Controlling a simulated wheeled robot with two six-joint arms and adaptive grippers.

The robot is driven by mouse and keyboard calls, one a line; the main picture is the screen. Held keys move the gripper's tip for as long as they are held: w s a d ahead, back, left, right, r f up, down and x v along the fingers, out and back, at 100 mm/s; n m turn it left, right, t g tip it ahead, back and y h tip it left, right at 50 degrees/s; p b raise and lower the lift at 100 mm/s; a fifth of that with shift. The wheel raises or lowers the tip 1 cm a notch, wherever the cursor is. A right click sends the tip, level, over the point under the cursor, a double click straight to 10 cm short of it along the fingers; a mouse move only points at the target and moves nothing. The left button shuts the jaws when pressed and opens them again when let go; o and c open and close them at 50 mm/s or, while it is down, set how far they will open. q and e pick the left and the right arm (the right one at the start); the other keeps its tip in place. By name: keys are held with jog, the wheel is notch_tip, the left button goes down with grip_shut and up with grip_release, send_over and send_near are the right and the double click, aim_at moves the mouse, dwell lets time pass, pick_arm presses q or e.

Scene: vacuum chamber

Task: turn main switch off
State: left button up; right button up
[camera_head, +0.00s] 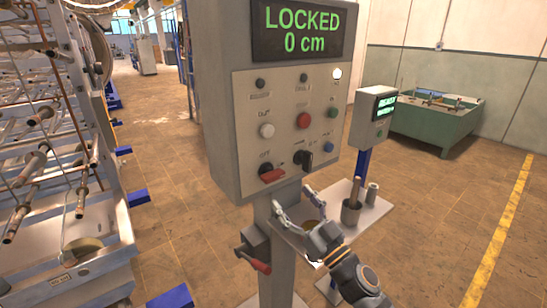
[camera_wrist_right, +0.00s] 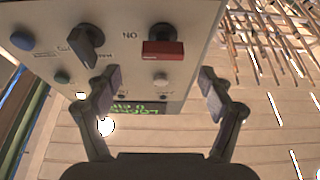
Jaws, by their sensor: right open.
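A grey control box (camera_head: 217,130) on a post carries a panel with a red rotary switch (camera_head: 272,175) at its lower left. A black rotary switch (camera_head: 303,158) sits to its right. A red lever (camera_head: 255,264) is on a small box on the post's side; I cannot tell which is the main switch. My right gripper (camera_head: 294,203) is open and empty just below the panel. In the right wrist view, upside down, the red switch (camera_wrist_right: 163,50) lies beyond and between the open fingers (camera_wrist_right: 160,82), apart from them. My left gripper is not in view.
The display (camera_head: 298,30) reads "LOCKED 0 cm". Several buttons and lamps sit above the switches. A small shelf (camera_head: 375,208) with a pot is right of the post. A metal rack (camera_head: 60,150) stands left, a green bin (camera_head: 435,122) behind right. Open floor lies between.

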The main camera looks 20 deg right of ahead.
aim_at(276, 179)
jog(key=p+x, duration=0.5)
jog(key=x, duration=0.2)
jog(key=shift+s+a+r, duration=0.1)
jog(key=shift+a+r, duration=0.05)
jog(key=shift+a, duration=0.05)
jog(key=shift+w+a+r, duration=0.1)
jog(key=shift+w+a, duration=0.1)
jog(key=shift+w, duration=0.35)
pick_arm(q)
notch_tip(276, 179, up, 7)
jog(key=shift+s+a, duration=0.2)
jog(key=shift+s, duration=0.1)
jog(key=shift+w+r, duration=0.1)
pick_arm(e)
jog(key=c, duration=1.2)
